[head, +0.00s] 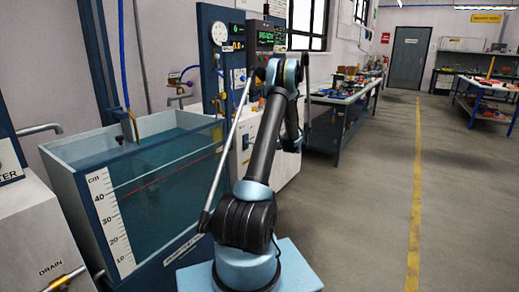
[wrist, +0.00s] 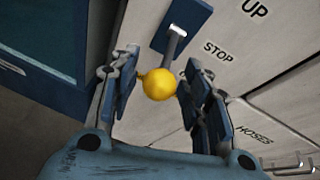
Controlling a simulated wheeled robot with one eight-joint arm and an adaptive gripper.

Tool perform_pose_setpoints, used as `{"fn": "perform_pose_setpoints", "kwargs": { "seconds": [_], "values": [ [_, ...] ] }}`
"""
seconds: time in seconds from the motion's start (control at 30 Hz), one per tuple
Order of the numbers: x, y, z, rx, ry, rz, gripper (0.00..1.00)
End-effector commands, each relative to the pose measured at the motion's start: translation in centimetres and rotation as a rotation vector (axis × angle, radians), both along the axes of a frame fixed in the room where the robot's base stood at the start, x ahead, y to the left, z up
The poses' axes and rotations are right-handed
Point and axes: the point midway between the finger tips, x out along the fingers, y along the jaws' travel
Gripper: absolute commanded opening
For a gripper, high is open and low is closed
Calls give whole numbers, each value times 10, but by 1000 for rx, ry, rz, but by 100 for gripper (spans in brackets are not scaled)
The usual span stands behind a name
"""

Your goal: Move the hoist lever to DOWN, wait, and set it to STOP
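The hoist lever (wrist: 174,46) shows in the wrist view as a metal shaft with a yellow ball knob (wrist: 159,84). It comes out of a blue plate (wrist: 190,14) on a pale panel. The STOP label (wrist: 217,51) is beside the shaft and the UP label (wrist: 255,8) is farther up to the right. No DOWN label is visible. My gripper (wrist: 160,88) is open, with one finger on each side of the knob. The knob looks free of a firm grip. In the head view, my arm largely hides the gripper and lever.
A water tank (head: 75,200) with a centimetre scale stands left of my arm. A panel with a gauge (head: 219,33) and a green-lettered display (head: 265,36) is behind it. A workbench (head: 345,100) is at the back. The floor (head: 375,200) to the right is clear.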

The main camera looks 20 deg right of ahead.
Motion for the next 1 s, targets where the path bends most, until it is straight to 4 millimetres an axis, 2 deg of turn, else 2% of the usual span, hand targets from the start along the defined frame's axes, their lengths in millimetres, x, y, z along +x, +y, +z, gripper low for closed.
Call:
{"fn": "perform_pose_setpoints", "kwargs": {
  "seconds": [0.27,0.43,1.0],
  "values": [
    [0,0,0,-1,1,1,46],
    [-7,-6,3,-1,1,0,46],
    [-76,-62,39,-1,2,-2,46]
  ]
}}
